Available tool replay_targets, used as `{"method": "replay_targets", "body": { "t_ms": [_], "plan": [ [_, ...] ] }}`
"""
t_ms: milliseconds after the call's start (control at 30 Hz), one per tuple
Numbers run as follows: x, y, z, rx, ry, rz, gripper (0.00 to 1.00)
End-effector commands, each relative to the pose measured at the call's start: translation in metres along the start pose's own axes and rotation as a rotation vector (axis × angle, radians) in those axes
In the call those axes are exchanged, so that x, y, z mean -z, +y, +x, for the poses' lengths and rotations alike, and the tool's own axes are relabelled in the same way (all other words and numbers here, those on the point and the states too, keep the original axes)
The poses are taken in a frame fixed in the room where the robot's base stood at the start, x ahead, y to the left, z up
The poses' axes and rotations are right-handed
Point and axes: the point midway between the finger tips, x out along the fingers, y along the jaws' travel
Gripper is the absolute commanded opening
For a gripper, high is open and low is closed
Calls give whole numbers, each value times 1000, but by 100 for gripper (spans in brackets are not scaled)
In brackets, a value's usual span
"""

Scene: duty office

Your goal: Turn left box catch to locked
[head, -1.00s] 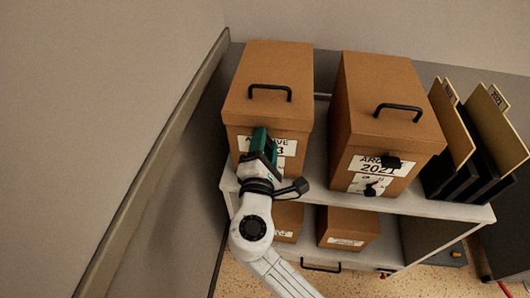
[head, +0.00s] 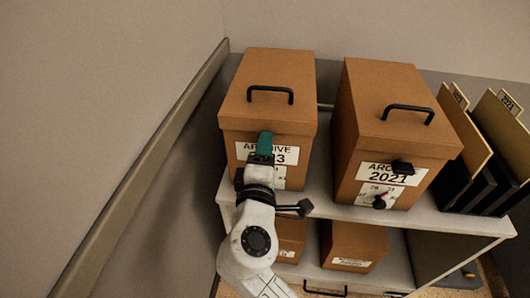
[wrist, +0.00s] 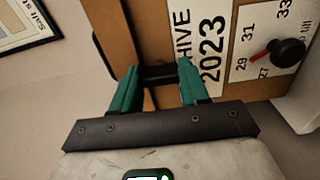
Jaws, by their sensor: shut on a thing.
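The left box (head: 266,100) is a brown archive box with a top handle and a white label reading 2023. Its catch (wrist: 159,74) is a dark piece on the front beside the label, seen between my fingers in the wrist view. My gripper (head: 264,143) has green fingers and is shut on the catch, at the box front. The wrist view shows the gripper (wrist: 158,80) from behind. In the head view the fingers and wrist hide the catch and part of the label, so its turn angle is hard to tell.
The right box (head: 350,130), labelled 2021, stands beside it with a black catch (head: 402,168) and a dial knob (head: 379,202). A dial knob (wrist: 285,52) is on the left box. Both boxes stand on a white shelf (head: 450,221). Folders (head: 450,130) stand at right.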

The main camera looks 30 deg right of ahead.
Motion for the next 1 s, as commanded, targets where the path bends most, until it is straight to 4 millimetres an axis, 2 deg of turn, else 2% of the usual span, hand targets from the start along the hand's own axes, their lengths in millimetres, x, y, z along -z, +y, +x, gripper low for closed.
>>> {"method": "replay_targets", "body": {
  "t_ms": [333,367,600,867,1000],
  "plan": [
    [-1,-2,0,5,-2,4,14],
    [-1,-2,0,5,-2,4,46],
    [0,-1,0,3,-1,3,69],
    [0,-1,-1,2,0,3,70],
    [0,-1,-11,1,2,4,70]
  ]
}}
